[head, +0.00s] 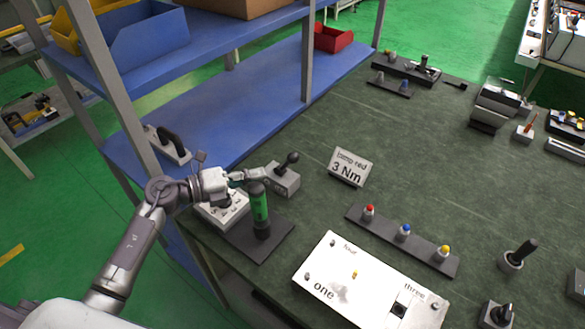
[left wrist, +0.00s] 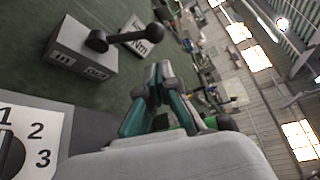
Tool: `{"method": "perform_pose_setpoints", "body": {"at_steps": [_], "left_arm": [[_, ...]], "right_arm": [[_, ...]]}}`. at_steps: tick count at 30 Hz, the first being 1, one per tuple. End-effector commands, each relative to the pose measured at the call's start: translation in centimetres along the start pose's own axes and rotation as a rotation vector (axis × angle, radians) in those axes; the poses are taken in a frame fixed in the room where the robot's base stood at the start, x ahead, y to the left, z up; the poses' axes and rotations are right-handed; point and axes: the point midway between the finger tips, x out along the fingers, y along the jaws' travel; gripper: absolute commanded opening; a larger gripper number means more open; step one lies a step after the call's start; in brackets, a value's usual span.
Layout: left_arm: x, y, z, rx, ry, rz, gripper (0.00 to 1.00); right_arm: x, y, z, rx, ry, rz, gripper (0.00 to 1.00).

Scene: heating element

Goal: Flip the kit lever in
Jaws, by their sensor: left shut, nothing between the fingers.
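The kit lever is a grey box (head: 285,181) with a dark ball-ended handle (head: 289,160), near the left edge of the table. In the left wrist view the box (left wrist: 80,58) carries the labels "in" and "out". Its handle (left wrist: 125,38) leans toward the "out" side, ending in a dark knob. My left gripper (head: 266,174) is shut and empty, just left of the lever box in the head view. Its closed fingers (left wrist: 158,75) show in the left wrist view, to the right of the box and apart from the knob. My right gripper is not in view.
A green cylindrical tool (head: 259,208) stands upright on a dark mat below the gripper. A white numbered dial box (head: 222,210) is beside it. A "3 Nm" sign (head: 349,167) stands right of the lever. A blue shelf (head: 235,105) lies behind. Open tabletop extends beyond the sign.

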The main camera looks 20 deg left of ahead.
Motion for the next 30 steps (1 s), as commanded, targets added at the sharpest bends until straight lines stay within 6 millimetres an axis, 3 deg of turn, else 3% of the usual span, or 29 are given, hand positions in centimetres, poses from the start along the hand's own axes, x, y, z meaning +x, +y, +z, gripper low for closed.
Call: {"method": "perform_pose_setpoints", "body": {"at_steps": [14, 30], "left_arm": [[0.2, 0.3, -0.2, 0.007, 0.019, 0.012, 0.0], [8.7, 0.5, -0.3, 0.006, 0.017, 0.01, 0.0]], "right_arm": [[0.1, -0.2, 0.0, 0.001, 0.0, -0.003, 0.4], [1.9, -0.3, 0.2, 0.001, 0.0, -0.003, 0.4]]}}
